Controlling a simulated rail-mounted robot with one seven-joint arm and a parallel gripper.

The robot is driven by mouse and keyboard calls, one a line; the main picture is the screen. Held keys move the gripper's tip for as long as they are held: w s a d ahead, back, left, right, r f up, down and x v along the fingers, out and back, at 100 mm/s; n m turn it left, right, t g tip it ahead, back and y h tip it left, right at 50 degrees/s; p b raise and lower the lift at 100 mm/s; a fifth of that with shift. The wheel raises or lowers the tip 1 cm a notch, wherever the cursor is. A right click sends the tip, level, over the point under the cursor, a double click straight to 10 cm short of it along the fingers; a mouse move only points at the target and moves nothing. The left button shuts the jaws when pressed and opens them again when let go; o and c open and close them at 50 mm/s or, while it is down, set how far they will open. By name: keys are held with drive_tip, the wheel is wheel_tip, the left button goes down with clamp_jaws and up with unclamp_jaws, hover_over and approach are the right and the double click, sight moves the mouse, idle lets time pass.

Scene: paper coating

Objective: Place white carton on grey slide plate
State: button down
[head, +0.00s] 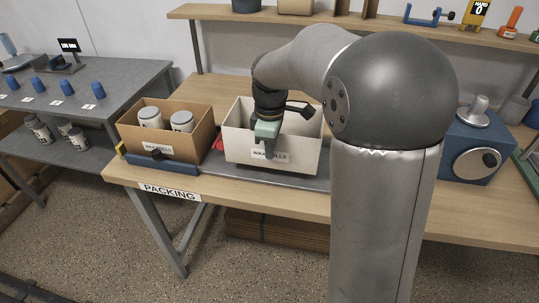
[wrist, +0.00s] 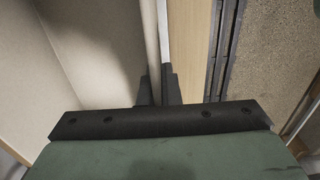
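The white carton (head: 305,150), with a label reading like wax rolls on its front, is at the table's front edge, left of my arm. The grey slide plate (head: 310,183) shows as a dark strip along its lower front. The carton looks upright and over the plate; whether its whole base rests on it I cannot tell. My gripper (head: 269,151) points down at the front wall. In the wrist view my gripper (wrist: 158,88) has one finger on each side of the carton's wall (wrist: 150,40), closed onto it. The carton's floor is mostly hidden.
A blue machine (head: 470,150) stands on the right. A shelf (head: 350,20) runs along the back. Bare tabletop (head: 215,90) lies behind the cartons.

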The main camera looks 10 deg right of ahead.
sight(270, 165)
drive_tip(key=shift+w+d+f, duration=0.1)
drive_tip(key=shift+w+f, duration=0.1)
drive_tip(key=shift+f, duration=0.1)
drive_tip(key=shift+w+f, duration=0.15)
drive_tip(key=shift+f, duration=1.5)
drive_tip(key=shift+f, duration=0.15)
drive_tip(key=c, duration=1.6)
unclamp_jaws()
drive_tip(key=shift+c, duration=0.2)
wheel_tip(270, 165, up, 12)
